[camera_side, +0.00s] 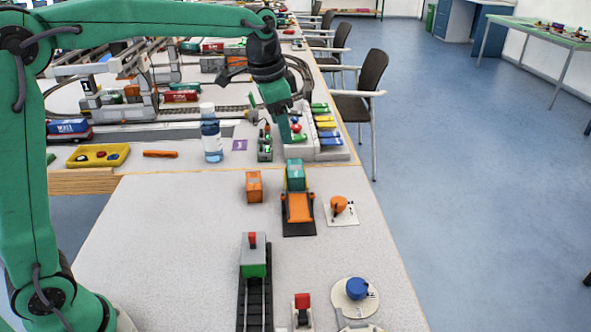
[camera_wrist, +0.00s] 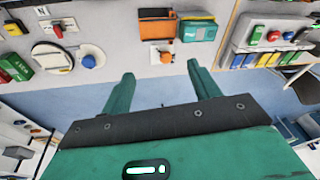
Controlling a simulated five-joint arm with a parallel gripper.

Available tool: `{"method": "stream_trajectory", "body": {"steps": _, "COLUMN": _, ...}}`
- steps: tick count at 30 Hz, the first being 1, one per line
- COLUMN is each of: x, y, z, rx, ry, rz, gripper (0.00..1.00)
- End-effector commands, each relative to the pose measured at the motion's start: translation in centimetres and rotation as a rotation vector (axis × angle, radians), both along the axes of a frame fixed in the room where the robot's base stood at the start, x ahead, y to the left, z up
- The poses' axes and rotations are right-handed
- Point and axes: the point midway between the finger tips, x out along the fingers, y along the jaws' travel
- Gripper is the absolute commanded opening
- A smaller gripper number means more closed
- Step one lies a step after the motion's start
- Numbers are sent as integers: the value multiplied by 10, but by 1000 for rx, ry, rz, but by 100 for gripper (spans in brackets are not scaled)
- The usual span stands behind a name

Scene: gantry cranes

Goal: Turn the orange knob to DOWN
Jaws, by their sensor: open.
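The orange knob (camera_side: 338,204) sits on a small white plate (camera_side: 345,219) near the right edge of the table. In the wrist view the orange knob (camera_wrist: 155,55) shows just beyond and between my fingertips. Its plate markings are too small to read, so I cannot tell which position it points to. My gripper (camera_side: 284,138) is open and empty, held in the air with its green fingers pointing down. In the wrist view my gripper (camera_wrist: 160,69) shows two spread fingers with nothing between them.
An orange cradle with a teal block (camera_side: 295,178) stands left of the knob, and an orange block (camera_side: 254,187) beside it. A blue knob (camera_side: 356,288) and a red-topped switch (camera_side: 302,305) are nearer the camera. A button panel (camera_side: 328,150) and bottle (camera_side: 211,140) stand farther back.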

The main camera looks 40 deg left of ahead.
Motion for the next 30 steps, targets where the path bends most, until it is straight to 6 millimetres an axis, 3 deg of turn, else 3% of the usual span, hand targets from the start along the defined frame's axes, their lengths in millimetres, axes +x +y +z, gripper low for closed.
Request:
{"method": "stream_trajectory", "body": {"steps": 3, "x": 25, "y": -8, "z": -14, "rx": 12, "ry": 29, "rz": -53, "gripper": 61}}
{"method": "stream_trajectory", "body": {"steps": 15, "x": 95, "y": -32, "z": -72, "rx": 45, "ry": 111, "rz": -235, "gripper": 61}}
{"method": "stream_trajectory", "body": {"steps": 24, "x": 133, "y": -51, "z": -130, "rx": 64, "ry": 172, "rz": -371, "gripper": 61}}
{"method": "stream_trajectory", "body": {"steps": 30, "x": 147, "y": -61, "z": -163, "rx": 71, "ry": 202, "rz": -442, "gripper": 61}}
